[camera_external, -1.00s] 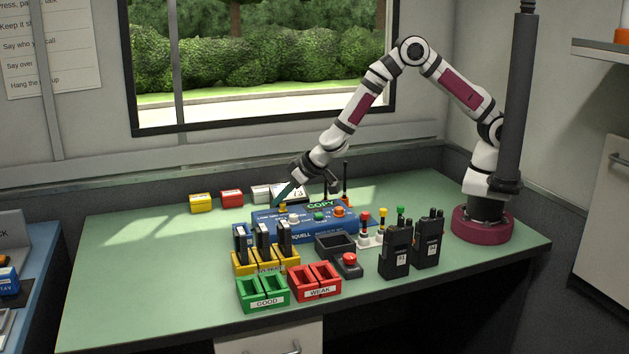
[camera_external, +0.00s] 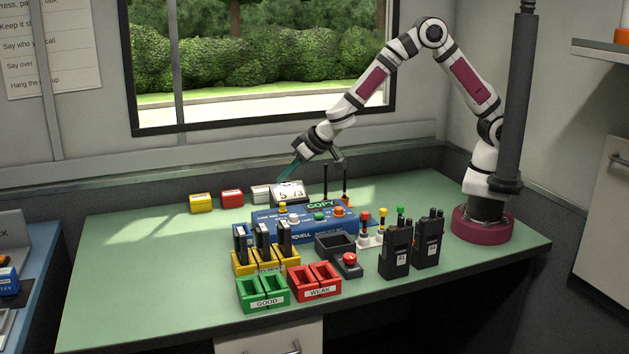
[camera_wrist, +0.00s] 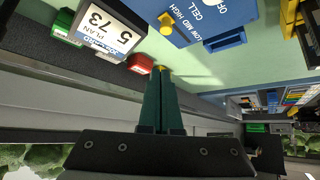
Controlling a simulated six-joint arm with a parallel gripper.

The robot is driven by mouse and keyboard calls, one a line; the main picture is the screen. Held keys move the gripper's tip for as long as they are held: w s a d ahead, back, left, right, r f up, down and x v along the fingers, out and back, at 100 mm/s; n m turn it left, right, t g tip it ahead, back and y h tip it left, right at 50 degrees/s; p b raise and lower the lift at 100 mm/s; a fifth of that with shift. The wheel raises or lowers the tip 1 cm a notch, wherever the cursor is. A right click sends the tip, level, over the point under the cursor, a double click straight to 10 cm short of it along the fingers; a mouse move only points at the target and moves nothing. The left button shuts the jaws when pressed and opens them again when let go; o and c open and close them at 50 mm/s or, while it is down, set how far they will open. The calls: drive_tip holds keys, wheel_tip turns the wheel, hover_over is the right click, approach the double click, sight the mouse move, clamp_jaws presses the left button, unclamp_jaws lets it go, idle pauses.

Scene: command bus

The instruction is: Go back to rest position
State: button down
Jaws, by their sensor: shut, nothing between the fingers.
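My gripper (camera_external: 290,168) is in the air above the back of the green desk, over the white display that reads 5 73 (camera_external: 288,191). It is empty and its teal fingers are together, as the wrist view (camera_wrist: 161,75) also shows. My arm reaches left from its dark red base at the right end of the desk, with its elbow high in front of the window. No object hangs from the gripper.
Below the gripper stands the blue console (camera_external: 290,228) with buttons and two thin upright antennas. In front are a yellow rack (camera_external: 262,266), a green GOOD box (camera_external: 262,298), a red WEAK box (camera_external: 318,287) and two black radios (camera_external: 396,252). The left desk area is clear.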

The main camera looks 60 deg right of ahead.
drive_tip(key=shift+v, duration=1.05)
drive_tip(key=s+d+r+m+g+h, duration=0.2)
drive_tip(key=s+d+r, duration=0.2)
drive_tip(key=s+d, duration=0.45)
drive_tip(key=s+d+r+m+g+h, duration=0.2)
drive_tip(key=s+d+r+m, duration=0.3)
drive_tip(key=d, duration=0.7)
drive_tip(key=s+a+g+y, duration=0.2)
drive_tip(key=s+y, duration=0.1)
drive_tip(key=s, duration=0.8)
drive_tip(key=s+a+f+n+g+y, duration=0.1)
drive_tip(key=s+a+g+y, duration=0.1)
drive_tip(key=s, duration=0.9)
drive_tip(key=shift+a+y, duration=0.3)
drive_tip(key=shift+y, duration=0.1)
drive_tip(key=shift+w, duration=0.1)
